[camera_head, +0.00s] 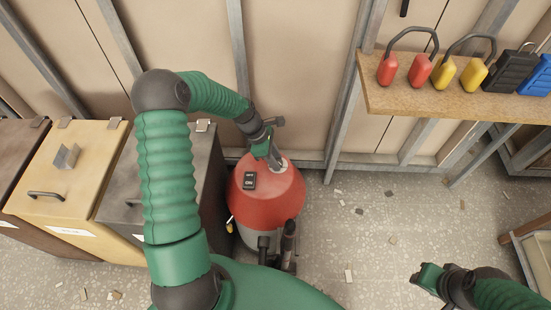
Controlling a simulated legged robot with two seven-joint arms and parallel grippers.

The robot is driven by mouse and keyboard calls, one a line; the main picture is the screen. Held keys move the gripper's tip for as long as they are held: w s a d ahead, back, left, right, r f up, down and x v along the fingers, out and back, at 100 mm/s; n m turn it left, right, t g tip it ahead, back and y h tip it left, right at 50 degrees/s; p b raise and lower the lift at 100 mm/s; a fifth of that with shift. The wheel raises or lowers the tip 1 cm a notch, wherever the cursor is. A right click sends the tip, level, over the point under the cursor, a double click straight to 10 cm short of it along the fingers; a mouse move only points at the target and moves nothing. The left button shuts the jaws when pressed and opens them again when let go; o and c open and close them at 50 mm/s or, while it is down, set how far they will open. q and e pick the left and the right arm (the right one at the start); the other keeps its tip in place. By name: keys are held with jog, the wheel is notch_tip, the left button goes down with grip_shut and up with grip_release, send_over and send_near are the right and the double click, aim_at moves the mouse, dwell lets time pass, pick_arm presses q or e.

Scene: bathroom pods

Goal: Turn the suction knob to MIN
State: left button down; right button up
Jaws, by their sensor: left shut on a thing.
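A red canister vacuum (283,195) with a grey lower body stands on the floor near the wall. My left gripper (275,160) reaches down to the light grey fitting on top of the vacuum and is shut on the suction knob. The knob is mostly hidden by the fingers, so its pointing direction and any MIN mark cannot be read. A small black switch (249,181) with white lettering sits on the red lid, left of the gripper. My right gripper (428,277) is at the lower right, over the floor and away from the vacuum; its finger gap is unclear.
Brown, yellow and dark grey bins (72,175) stand at the left, the grey one close beside the vacuum. A wooden shelf (400,98) at the upper right carries red, yellow, black and blue items. Speckled floor with scattered scraps is free right of the vacuum.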

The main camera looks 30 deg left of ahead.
pick_arm(q)
jog(key=shift+w+r, duration=0.1)
